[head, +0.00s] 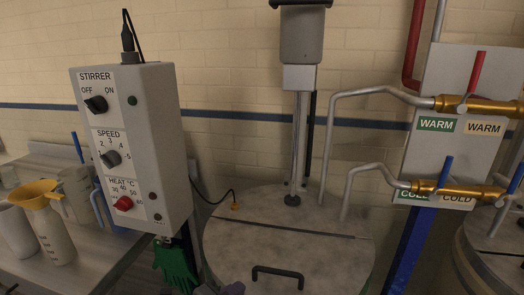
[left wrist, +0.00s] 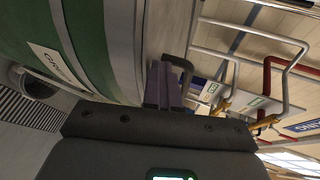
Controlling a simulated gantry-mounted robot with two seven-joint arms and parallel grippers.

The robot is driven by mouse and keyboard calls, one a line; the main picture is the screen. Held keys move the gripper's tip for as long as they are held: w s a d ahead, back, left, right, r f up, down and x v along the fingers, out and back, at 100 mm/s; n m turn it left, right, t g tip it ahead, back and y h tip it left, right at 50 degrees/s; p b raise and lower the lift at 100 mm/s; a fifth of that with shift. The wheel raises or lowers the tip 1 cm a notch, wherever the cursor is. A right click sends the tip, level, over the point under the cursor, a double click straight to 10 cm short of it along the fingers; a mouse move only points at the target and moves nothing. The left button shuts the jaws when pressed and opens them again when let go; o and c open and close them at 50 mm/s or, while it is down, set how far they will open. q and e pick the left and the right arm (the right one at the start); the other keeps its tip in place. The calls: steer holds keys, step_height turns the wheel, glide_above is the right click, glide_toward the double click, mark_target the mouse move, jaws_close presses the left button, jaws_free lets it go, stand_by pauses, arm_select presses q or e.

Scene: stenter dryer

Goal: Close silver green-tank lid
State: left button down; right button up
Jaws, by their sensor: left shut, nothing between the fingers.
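The silver lid (head: 285,257) is the front half of the round tank top and looks flat, level with the rear half. Its black handle (head: 278,272) is near the front edge. The green tank wall (left wrist: 86,40) with a white label shows in the left wrist view. My right gripper is not in view.
A stirrer control box (head: 135,145) stands left of the tank, with a green glove (head: 176,263) below. A stirrer column (head: 298,130) and bent pipes (head: 345,140) rise behind the lid. A bench with jugs (head: 45,215) is at left. Another tank (head: 475,265) is at right.

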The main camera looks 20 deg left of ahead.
arm_select(q)
steer(key=shift+f, duration=0.4)
